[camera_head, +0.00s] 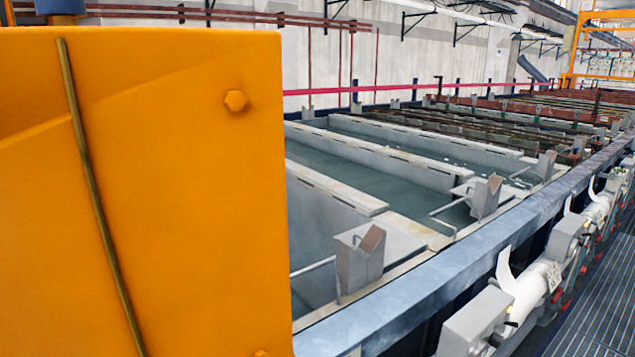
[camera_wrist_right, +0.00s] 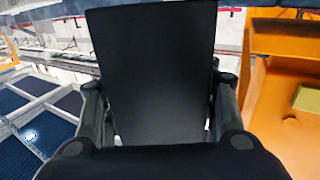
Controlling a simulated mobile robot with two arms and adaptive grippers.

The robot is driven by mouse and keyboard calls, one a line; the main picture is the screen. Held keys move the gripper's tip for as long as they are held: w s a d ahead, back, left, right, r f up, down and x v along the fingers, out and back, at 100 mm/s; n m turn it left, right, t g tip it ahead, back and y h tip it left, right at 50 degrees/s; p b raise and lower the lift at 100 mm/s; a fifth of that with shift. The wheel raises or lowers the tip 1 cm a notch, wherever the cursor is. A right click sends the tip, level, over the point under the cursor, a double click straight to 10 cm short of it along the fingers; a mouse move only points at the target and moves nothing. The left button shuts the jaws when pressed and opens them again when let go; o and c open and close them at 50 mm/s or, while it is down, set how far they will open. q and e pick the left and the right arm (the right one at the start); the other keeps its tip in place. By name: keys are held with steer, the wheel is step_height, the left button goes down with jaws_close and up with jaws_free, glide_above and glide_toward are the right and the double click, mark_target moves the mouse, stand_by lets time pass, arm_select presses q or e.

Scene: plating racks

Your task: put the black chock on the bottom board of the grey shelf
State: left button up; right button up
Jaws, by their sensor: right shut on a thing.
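The black chock (camera_wrist_right: 152,45) fills the middle of the right wrist view as a dark, flat-faced block. My right gripper (camera_wrist_right: 158,88) is shut on it, with one finger at each side. The chock hides most of what lies behind it. My left gripper is in neither view. I cannot make out the grey shelf in either view.
A large orange panel (camera_head: 170,190) blocks the left of the head view. Behind it stand long grey tanks (camera_head: 430,205) with liquid, edged by a blue-grey rail (camera_head: 420,290). A grated walkway (camera_head: 600,315) lies at the lower right. Orange structure (camera_wrist_right: 280,120) also shows in the right wrist view.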

steer(key=s+d+m+h, duration=0.1)
steer(key=s+d+h, duration=0.1)
steer(key=s+d, duration=0.3)
steer(key=shift+s+d+f+m+h+b, duration=0.15)
steer(key=shift+s+f+m+h+b, duration=0.2)
steer(key=shift+s, duration=0.45)
steer(key=shift+r, duration=0.1)
